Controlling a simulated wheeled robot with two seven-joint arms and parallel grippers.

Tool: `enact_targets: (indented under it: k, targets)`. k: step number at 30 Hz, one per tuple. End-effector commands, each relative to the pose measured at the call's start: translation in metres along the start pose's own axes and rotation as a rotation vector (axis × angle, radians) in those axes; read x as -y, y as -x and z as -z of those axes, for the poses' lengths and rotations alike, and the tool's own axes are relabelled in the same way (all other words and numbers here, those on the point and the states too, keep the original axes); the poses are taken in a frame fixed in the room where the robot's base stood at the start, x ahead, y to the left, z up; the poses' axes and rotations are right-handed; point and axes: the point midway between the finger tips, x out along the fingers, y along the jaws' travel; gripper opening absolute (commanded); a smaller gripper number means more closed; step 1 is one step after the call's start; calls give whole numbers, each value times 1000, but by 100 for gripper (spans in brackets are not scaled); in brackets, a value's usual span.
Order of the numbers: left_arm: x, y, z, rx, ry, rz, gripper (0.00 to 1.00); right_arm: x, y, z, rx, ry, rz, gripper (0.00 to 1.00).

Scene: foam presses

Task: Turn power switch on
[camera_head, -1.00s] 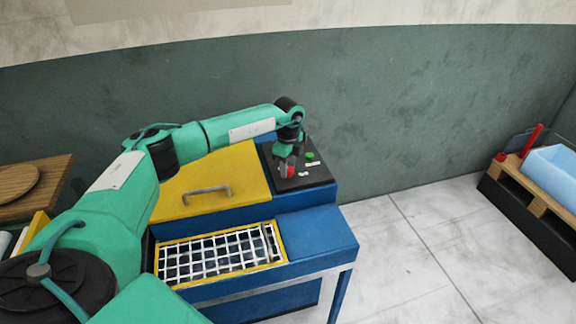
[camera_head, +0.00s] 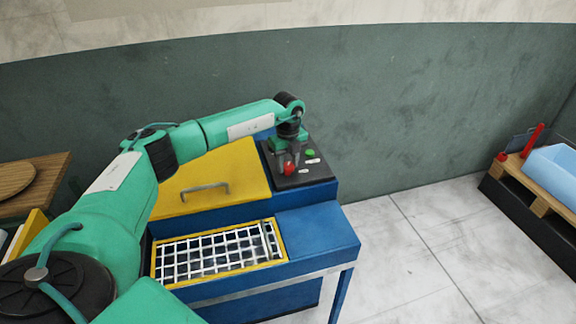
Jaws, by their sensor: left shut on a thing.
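A dark control panel (camera_head: 315,176) sits on the right part of the blue machine (camera_head: 318,225). It carries a red knob (camera_head: 289,169), the likely power switch, and a green button (camera_head: 310,153). Small white labels lie beside them. My left gripper (camera_head: 286,162) comes down from above onto the panel. It is shut on the red knob, whose front shows below the fingers. The fingertips are small and partly hidden by the wrist, so the knob's exact setting cannot be read. My right gripper is not in view.
Left of the panel is a yellow lid (camera_head: 225,175) with a grey handle (camera_head: 205,188). A white grid in a yellow frame (camera_head: 218,271) lies in front. A wooden table (camera_head: 45,200) stands at left, and a light-blue bin (camera_head: 553,172) at right. The floor between is clear.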

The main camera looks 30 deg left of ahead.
Motion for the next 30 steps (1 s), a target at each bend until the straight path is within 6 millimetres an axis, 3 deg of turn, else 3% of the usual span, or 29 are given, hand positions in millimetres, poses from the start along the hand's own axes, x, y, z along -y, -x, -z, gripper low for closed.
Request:
enact_targets:
  k: [30]
  targets:
    - [1,1,0,2,-907,3,15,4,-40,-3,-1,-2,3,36]
